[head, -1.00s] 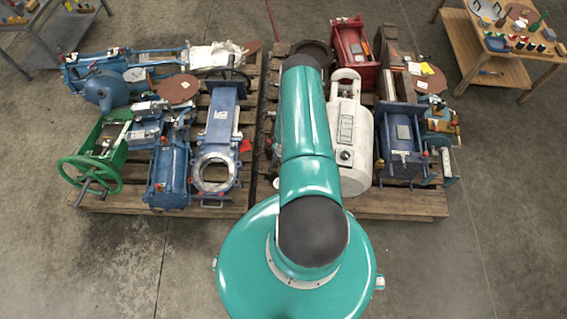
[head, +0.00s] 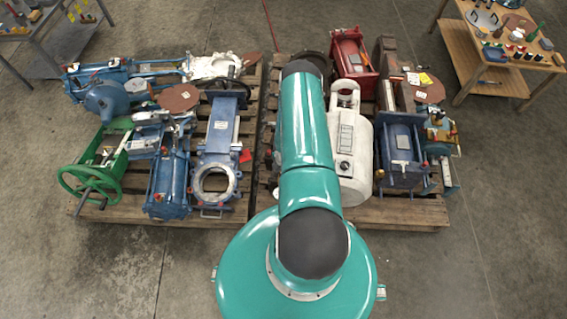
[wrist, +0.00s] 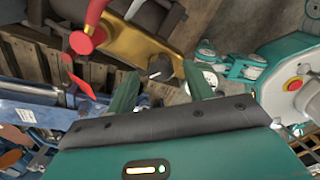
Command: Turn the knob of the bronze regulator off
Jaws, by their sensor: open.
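The bronze regulator (wrist: 135,42) is a gold-brown body at the top middle of the wrist view. Its dark round knob (wrist: 160,68) carries a white pointer mark. A red handle (wrist: 88,30) stands at its left, and a round gauge (wrist: 207,78) is partly covered by a finger. My gripper (wrist: 160,88) is open, its two green fingers apart on either side of the knob in the picture. I see no contact with the knob; the depth between them is unclear. In the head view my arm hides the gripper, and I cannot make out this regulator.
Two wooden pallets (head: 395,213) hold crowded equipment. A white tank (head: 350,160) stands just right of my arm, and a blue valve (head: 218,140) is on the left pallet. A wooden table (head: 470,60) is at upper right. The concrete floor at lower right is clear.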

